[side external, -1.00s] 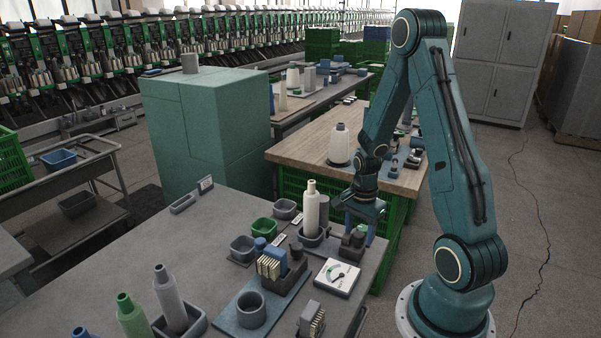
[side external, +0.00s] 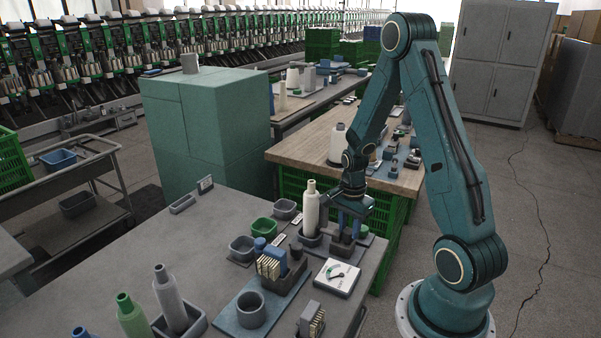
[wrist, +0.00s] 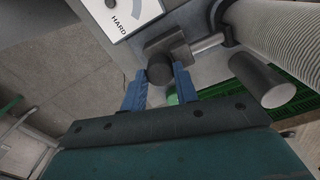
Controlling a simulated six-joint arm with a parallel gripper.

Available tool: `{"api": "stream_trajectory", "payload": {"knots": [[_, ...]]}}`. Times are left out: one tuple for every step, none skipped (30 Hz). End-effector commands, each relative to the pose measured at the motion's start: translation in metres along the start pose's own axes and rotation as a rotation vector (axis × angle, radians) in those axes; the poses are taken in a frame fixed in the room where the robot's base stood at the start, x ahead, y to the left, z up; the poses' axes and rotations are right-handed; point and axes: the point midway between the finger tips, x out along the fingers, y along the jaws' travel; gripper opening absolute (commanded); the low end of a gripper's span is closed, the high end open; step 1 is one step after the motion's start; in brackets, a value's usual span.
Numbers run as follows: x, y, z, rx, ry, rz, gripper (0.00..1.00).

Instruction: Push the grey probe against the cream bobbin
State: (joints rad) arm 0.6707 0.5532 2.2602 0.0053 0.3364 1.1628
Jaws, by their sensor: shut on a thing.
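The cream bobbin (side external: 311,211) stands upright in a dark grey holder in the side view. Its ribbed side (wrist: 278,28) fills the upper right of the wrist view. My gripper (side external: 349,230) is just right of the bobbin, pointing down. In the wrist view its blue fingers (wrist: 160,82) are shut on the dark grey probe (wrist: 168,44). A pale metal rod extends from the probe toward the bobbin. I cannot tell whether its tip touches the bobbin. In the side view the probe is largely hidden by the fingers.
A white dial card (side external: 338,278) lies just in front, and its word HARD shows in the wrist view. A holder with yellowish strips (side external: 270,268), a green bowl (side external: 264,227) and a grey cup (side external: 251,309) crowd the bench to the left. A wooden table (side external: 310,140) stands behind.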

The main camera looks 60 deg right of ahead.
Motion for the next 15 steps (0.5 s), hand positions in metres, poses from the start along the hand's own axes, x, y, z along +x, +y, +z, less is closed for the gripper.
{"api": "stream_trajectory", "payload": {"knots": [[-0.0008,-0.005,0.0009,-0.003,-0.001,-0.015,0.0],[-0.0009,-0.0053,0.001,-0.003,-0.001,-0.016,0.0],[-0.0009,-0.0056,0.0011,-0.004,-0.001,-0.017,0.0],[-0.001,-0.0059,0.0011,-0.004,-0.002,-0.018,0.0],[-0.001,-0.0061,0.0012,-0.004,-0.002,-0.018,0.0],[-0.001,-0.0063,0.0013,-0.005,-0.002,-0.019,0.35],[-0.001,-0.0062,0.0014,-0.005,-0.002,-0.019,0.41],[-0.001,-0.006,0.0013,-0.004,-0.002,-0.018,0.47],[-0.0009,-0.0057,0.0013,-0.004,-0.002,-0.017,0.52],[-0.0009,-0.0054,0.0012,-0.004,-0.002,-0.016,0.52],[-0.0008,-0.0051,0.0012,-0.004,-0.002,-0.016,0.52],[-0.0008,-0.0048,0.0011,-0.004,-0.002,-0.015,0.52],[-0.0008,-0.0046,0.0011,-0.003,-0.002,-0.014,0.52],[-0.0007,-0.0044,0.001,-0.003,-0.002,-0.014,0.52],[-0.0007,-0.0042,0.001,-0.003,-0.002,-0.013,0.52]]}}
